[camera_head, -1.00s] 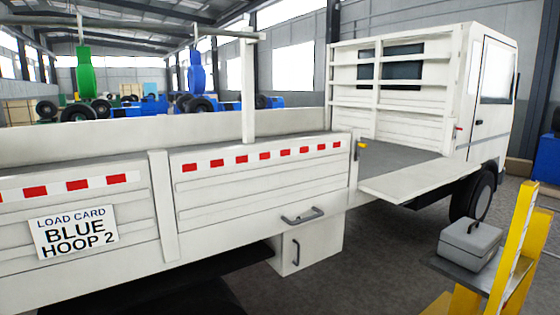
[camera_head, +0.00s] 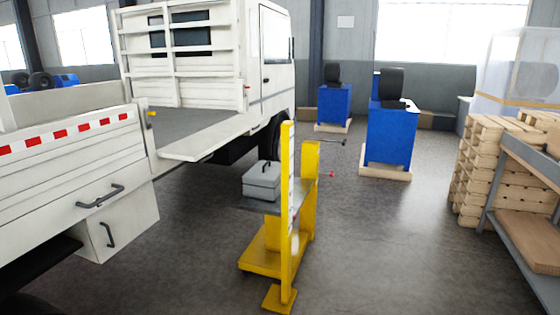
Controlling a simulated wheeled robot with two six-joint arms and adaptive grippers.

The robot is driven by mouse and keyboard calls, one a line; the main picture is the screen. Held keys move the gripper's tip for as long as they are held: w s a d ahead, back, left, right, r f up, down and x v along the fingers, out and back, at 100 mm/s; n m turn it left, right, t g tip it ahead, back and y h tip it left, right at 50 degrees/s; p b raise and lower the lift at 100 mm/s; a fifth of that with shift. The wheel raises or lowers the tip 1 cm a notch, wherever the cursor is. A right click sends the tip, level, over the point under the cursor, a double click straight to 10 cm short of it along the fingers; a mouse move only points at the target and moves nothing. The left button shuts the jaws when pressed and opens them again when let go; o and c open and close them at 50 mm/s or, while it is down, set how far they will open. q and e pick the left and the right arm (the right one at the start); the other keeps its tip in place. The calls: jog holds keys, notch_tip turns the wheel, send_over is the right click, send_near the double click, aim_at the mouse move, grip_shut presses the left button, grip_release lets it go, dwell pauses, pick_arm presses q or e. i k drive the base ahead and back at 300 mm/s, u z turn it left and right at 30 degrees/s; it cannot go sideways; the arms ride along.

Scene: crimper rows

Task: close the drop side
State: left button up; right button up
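The white truck (camera_head: 190,55) stands at the left with its flat bed. The drop side panel (camera_head: 200,137) near the cab is folded down and sticks out level from the bed edge. The side panel behind it (camera_head: 85,150), with red and white marking tape, stands upright. A yellow latch (camera_head: 151,113) shows on the post between the two panels. A handle (camera_head: 100,196) sits low on the upright side. Neither of my grippers is in view.
A yellow stand (camera_head: 290,220) with a grey toolbox (camera_head: 262,181) on its shelf stands in front of the lowered panel. Blue machines (camera_head: 389,135) stand behind. Stacked pallets (camera_head: 480,165) and a shelf rack (camera_head: 535,225) are at the right. The floor between is clear.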

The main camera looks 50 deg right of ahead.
aim_at(192, 148)
jog(key=z, duration=0.85)
jog(key=i, duration=0.55)
jog(key=z, duration=0.7)
jog(key=i, duration=2.1)
jog(key=z, duration=0.3)
